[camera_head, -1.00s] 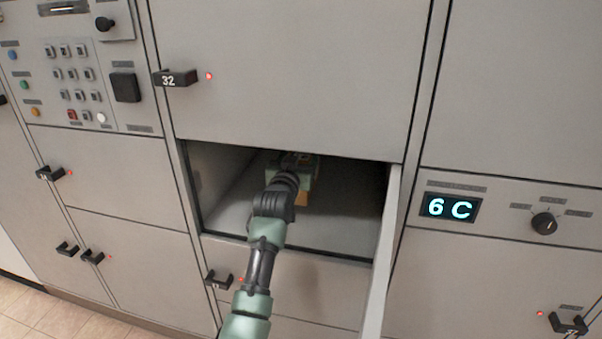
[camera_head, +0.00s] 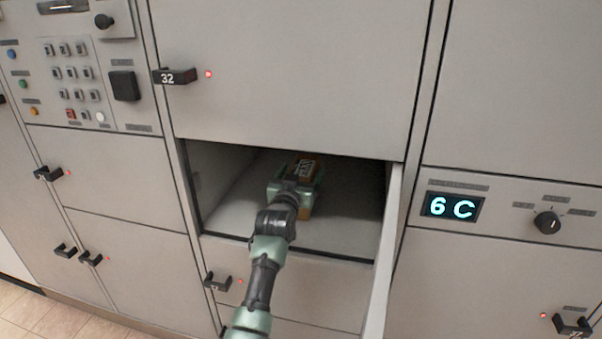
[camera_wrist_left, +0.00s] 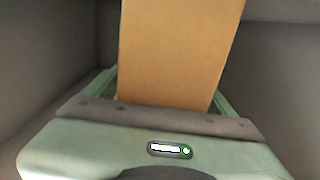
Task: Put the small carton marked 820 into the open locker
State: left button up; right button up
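The small carton (camera_head: 306,168) is orange-brown with a dark, white-marked label on its upper side; I cannot read the marking. It is inside the open locker (camera_head: 230,215), near the middle. My left gripper (camera_head: 296,187) is inside the locker too, with its green fingers on either side of the carton. In the left wrist view the carton (camera_wrist_left: 175,55) stands between the fingers (camera_wrist_left: 168,95), which appear close against its sides. Its lower end and the fingertips are partly hidden. My right gripper is not in view.
The locker's open door (camera_head: 385,265) stands out at the right of the opening. Closed locker doors surround it, one with a handle marked 32 (camera_head: 175,76). A keypad panel (camera_head: 75,75) is at the left and a lit 6C display (camera_head: 452,207) at the right.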

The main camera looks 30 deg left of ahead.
pick_arm(q)
jog(key=shift+r, duration=0.2)
jog(key=shift+s+d+f, duration=0.1)
jog(key=shift+s+d, duration=0.05)
jog(key=shift+s, duration=0.2)
jog(key=p+v, duration=0.2)
jog(key=v, duration=0.9)
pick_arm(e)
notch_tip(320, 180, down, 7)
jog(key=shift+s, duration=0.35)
pick_arm(q)
jog(key=shift+s, duration=0.15)
